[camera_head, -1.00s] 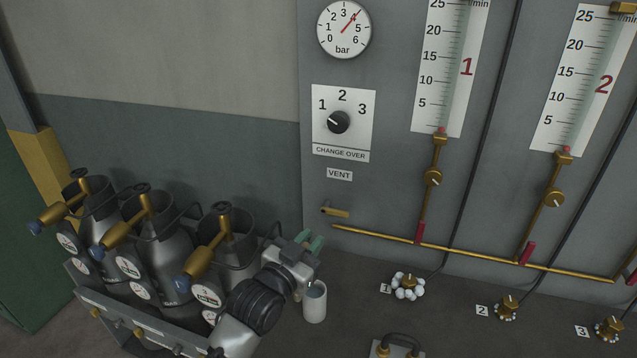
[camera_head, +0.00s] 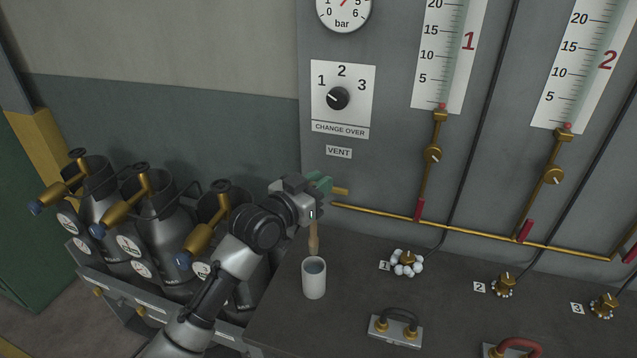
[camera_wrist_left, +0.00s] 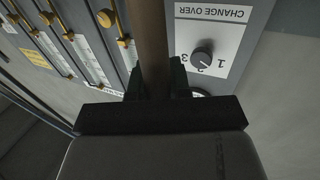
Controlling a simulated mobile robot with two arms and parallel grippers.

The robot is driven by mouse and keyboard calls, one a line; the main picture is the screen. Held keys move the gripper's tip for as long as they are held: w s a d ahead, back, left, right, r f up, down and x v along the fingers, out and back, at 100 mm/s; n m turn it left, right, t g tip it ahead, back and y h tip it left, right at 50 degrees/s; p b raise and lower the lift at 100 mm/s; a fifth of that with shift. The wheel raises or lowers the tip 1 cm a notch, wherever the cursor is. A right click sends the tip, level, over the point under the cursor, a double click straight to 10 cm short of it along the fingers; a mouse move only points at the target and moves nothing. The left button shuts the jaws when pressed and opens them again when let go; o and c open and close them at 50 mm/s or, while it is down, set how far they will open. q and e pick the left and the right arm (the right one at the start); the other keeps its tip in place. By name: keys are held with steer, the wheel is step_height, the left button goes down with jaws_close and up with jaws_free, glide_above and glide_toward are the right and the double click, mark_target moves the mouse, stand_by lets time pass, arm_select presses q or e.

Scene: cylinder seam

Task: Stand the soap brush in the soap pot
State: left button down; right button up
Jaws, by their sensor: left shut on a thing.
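The soap pot (camera_head: 314,283) is a pale grey cup standing upright on the dark bench, in the head view. My left gripper (camera_head: 322,186), with green fingers, is above the pot, in front of the panel, and shut on the soap brush (camera_head: 314,238). The brush's brown wooden part hangs down from the gripper, nearly upright, its lower end at the pot's back rim in the picture. I cannot tell whether it touches the pot or is behind it. In the left wrist view, the brush's brown handle (camera_wrist_left: 151,45) runs between the fingers. My right gripper is not in view.
White foam sits around the brass outlet marked 1 (camera_head: 407,263). A brass pipe (camera_head: 470,234) runs along the panel's foot. Grey cylinders (camera_head: 160,225) stand in a rack at left. A black handle on a plate (camera_head: 397,328) lies in front. The bench between is clear.

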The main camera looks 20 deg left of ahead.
arm_select(q)
steer(key=shift+f+b, duration=3.65)
steer(key=shift+f, duration=1.6)
steer(key=c, duration=1)
jaws_free()
steer(key=shift+s, duration=0.1)
steer(key=b, duration=0.2)
glide_toward(310, 229)
steer(key=w, duration=0.2)
steer(key=shift+s+d+r, duration=0.1)
steer(key=shift+s+d, duration=0.1)
steer(key=shift+d, duration=0.2)
